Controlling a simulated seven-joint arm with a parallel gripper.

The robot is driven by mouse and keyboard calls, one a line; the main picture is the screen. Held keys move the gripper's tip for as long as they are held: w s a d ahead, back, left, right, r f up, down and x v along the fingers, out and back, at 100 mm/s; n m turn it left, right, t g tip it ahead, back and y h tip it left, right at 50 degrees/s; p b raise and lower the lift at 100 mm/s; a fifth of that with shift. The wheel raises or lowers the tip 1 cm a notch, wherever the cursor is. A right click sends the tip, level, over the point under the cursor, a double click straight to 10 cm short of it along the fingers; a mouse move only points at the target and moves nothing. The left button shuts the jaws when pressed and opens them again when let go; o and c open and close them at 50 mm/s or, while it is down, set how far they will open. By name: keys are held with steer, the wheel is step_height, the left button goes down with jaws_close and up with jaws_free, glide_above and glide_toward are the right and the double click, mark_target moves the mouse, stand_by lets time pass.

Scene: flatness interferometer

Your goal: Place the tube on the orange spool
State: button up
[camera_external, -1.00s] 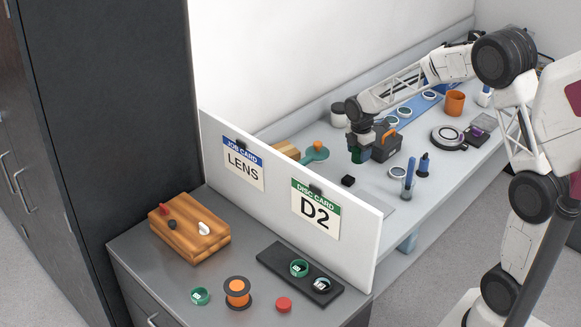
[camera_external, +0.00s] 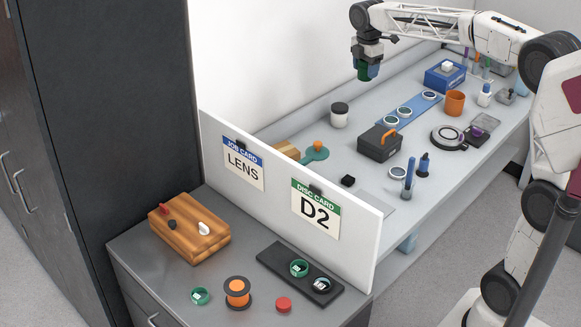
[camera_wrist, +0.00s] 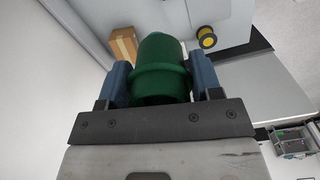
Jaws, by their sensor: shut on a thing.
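My gripper (camera_external: 366,62) is raised high above the back bench and shut on a dark green tube (camera_external: 362,71). In the wrist view the green tube (camera_wrist: 160,68) sits between the blue fingers of my gripper (camera_wrist: 163,85), with a raised band around it. The orange spool (camera_external: 238,288), with dark flanges, stands on the front grey counter, well below and to the left of my gripper. Its top looks bare. A yellow spool with dark flanges (camera_wrist: 207,37) shows in the wrist view; I cannot tell if it is the same one.
A white partition (camera_external: 275,198) with two cards stands between bench and front counter. Around the orange spool are a green ring (camera_external: 200,296), a red cap (camera_external: 283,304), a black tray (camera_external: 326,297) and a wooden block (camera_external: 180,236). A black toolbox (camera_external: 378,145) stands on the bench.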

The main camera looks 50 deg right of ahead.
step_height(320, 180, up, 4)
steer(key=shift+r, duration=0.1)
steer(key=s+a+n, duration=0.3)
steer(key=a+n, duration=0.1)
steer(key=a, duration=1.2)
steer(key=s+a+n, duration=0.3)
steer(key=a+n, duration=0.2)
steer(key=a, duration=1.1)
steer(key=s+a+n, duration=0.4)
steer(key=s+a, duration=0.6)
steer(key=a, duration=0.3)
steer(key=s+a+n, duration=0.5)
steer(key=s+a, duration=0.5)
steer(key=a, duration=0.2)
step_height(320, 180, down, 27)
steer(key=shift+a+r, duration=0.2)
steer(key=shift+w, duration=0.15)
steer(key=w+a, duration=0.3)
steer(key=w+a+f, duration=0.1)
steer(key=w+a, duration=0.7)
steer(key=shift+w+f, duration=0.2)
